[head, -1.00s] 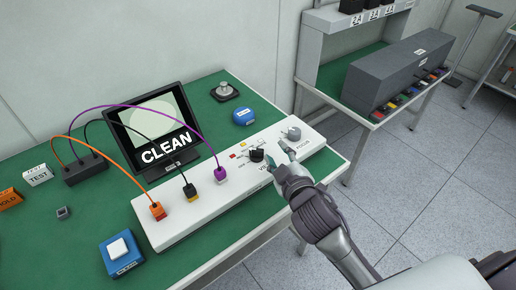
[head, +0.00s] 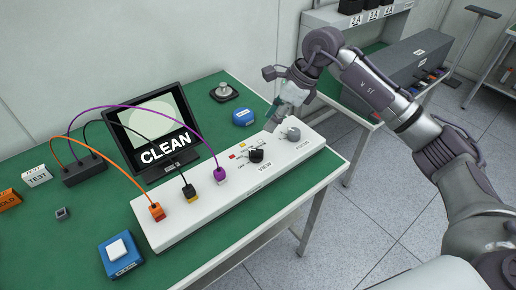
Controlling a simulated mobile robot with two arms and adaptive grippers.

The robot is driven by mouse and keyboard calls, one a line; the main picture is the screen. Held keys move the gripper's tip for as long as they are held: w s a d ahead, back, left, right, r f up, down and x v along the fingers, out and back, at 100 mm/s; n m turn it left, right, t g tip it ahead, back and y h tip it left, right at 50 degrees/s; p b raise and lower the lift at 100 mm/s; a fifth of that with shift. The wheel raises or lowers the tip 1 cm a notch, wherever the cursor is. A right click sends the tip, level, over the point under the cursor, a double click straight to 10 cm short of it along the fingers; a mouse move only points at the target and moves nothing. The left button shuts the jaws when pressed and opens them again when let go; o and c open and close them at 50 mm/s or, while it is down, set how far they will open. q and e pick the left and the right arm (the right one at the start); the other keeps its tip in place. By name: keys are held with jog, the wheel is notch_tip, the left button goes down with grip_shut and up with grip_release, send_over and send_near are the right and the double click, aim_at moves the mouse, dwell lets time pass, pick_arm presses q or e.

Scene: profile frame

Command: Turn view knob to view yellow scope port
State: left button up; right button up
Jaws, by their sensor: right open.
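The black view knob (head: 257,156) stands on the white panel (head: 180,222), with the word VIEW in front of it and small coloured marks, red and yellow among them, behind it. A grey focus knob (head: 293,134) is to its right. Orange, yellow-based black and purple plugs sit in the panel's left half. The screen (head: 152,132) shows a pale disc and the word CLEAN. My right gripper (head: 274,122) is open and empty, pointing down above the panel's back edge, to the right of and behind the view knob, apart from it. My left gripper is out of view.
A black box (head: 85,169) with cables to the plugs stands left of the screen. A blue box with a white button (head: 120,250) is at the front. A blue puck (head: 243,117) and a metal weight (head: 224,91) lie behind the panel. Another bench stands at the right.

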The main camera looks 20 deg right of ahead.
aim_at(257, 150)
jog(key=shift+h, duration=0.4)
jog(key=x, duration=0.4)
jog(key=p+x, duration=0.1)
jog(key=x, duration=0.3)
jog(key=d+p+x, duration=0.1)
jog(key=x, duration=0.4)
jog(key=shift+d+f, duration=0.1)
jog(key=shift+f, duration=0.15)
grip_shut()
